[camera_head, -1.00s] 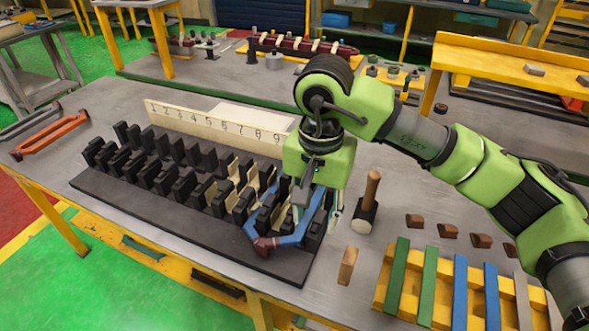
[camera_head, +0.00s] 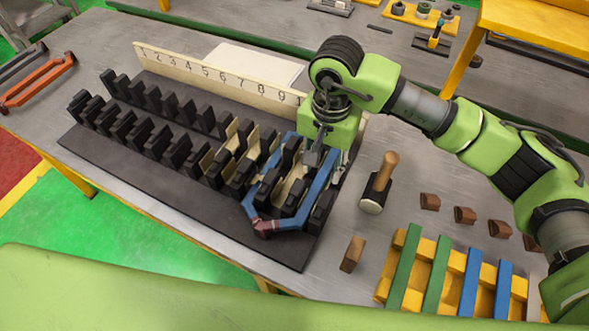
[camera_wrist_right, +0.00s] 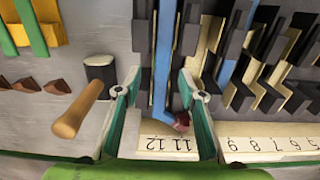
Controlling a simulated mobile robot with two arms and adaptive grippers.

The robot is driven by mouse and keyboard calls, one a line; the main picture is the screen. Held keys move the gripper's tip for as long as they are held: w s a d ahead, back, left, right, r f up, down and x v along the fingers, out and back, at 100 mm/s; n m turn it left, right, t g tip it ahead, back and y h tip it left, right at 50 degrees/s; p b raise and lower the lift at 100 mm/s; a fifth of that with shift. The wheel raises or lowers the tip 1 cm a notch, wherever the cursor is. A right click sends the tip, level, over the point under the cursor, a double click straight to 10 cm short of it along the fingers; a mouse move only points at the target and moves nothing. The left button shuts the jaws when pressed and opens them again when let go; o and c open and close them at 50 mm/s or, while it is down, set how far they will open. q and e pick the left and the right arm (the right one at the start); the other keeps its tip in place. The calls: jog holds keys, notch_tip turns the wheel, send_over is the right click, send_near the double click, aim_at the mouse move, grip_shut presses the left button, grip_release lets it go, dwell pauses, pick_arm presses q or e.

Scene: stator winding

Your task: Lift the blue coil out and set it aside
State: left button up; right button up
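The blue coil (camera_head: 292,222) lies in the right-hand slots of the black stator block (camera_head: 155,193), near the high numbers of the number strip. Its near end has a reddish-brown wrap. In the right wrist view the blue coil (camera_wrist_right: 166,55) shows as a long bar with a dark red end. My right gripper (camera_head: 322,168) points down over the coil's far part. In the right wrist view my right gripper (camera_wrist_right: 160,90) has its two green-edged fingers wide apart, with one bar of the coil between them and gaps on both sides. My left gripper is out of view.

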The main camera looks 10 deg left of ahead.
aim_at(319, 181)
jog(key=shift+f+p, duration=0.4)
jog(key=shift+f, duration=0.15)
jog(key=f+p, duration=0.2)
jog(key=f, duration=0.1)
jog(key=shift+w+a+f, duration=0.15)
jog(key=shift+a+f, duration=0.05)
jog(key=shift+f, duration=0.6)
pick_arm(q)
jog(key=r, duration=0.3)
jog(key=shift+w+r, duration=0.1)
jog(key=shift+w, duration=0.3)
pick_arm(e)
jog(key=shift+w, duration=0.1)
grip_shut()
